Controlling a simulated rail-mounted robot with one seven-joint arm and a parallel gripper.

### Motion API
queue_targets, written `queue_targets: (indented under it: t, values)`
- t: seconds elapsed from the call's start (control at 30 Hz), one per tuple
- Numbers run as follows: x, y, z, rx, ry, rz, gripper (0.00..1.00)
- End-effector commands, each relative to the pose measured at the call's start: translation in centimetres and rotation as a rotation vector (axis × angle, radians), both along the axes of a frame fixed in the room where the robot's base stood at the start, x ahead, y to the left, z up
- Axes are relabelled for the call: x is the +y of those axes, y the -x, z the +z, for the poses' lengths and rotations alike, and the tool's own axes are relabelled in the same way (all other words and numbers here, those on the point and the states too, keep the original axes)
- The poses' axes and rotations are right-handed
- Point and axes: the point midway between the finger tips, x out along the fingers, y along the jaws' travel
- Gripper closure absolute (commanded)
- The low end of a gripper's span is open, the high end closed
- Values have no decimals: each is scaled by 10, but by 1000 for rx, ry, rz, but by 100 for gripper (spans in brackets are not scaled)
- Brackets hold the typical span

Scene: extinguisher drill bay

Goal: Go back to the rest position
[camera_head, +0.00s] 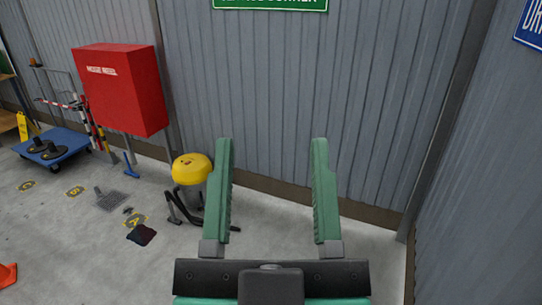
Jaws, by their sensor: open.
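My gripper (272,160) is in the lower middle of the head view. Its two green fingers point away from me and stand wide apart. Nothing is between them; only the grey corrugated wall (272,90) and the floor show through the gap. The gripper's dark palm is at the bottom edge. The left finger hides part of a yellow-topped vacuum-like machine (190,169) standing on the floor behind it.
A red cabinet (122,90) stands at the left wall. A blue platform (53,147) with black round items is left of it. A dark patch (141,235), a grey grate (110,201) and floor markings lie ahead. An orange cone (7,274) is at lower left. A wall closes the right.

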Motion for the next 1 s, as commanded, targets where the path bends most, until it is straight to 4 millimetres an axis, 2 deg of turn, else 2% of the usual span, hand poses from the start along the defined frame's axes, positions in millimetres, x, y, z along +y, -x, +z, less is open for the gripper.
queue_targets:
  t: [0.17,0.3,0.4,0.43,0.5,0.67,1.0]
  values:
    - [1,0,52,2,-4,5,48]
    - [2,0,117,4,-10,13,48]
    - [2,0,159,4,-15,19,48]
    - [3,0,167,4,-16,19,48]
    - [3,0,175,5,-18,22,48]
    - [3,-1,166,7,-18,23,48]
    - [3,-1,166,7,-18,23,48]
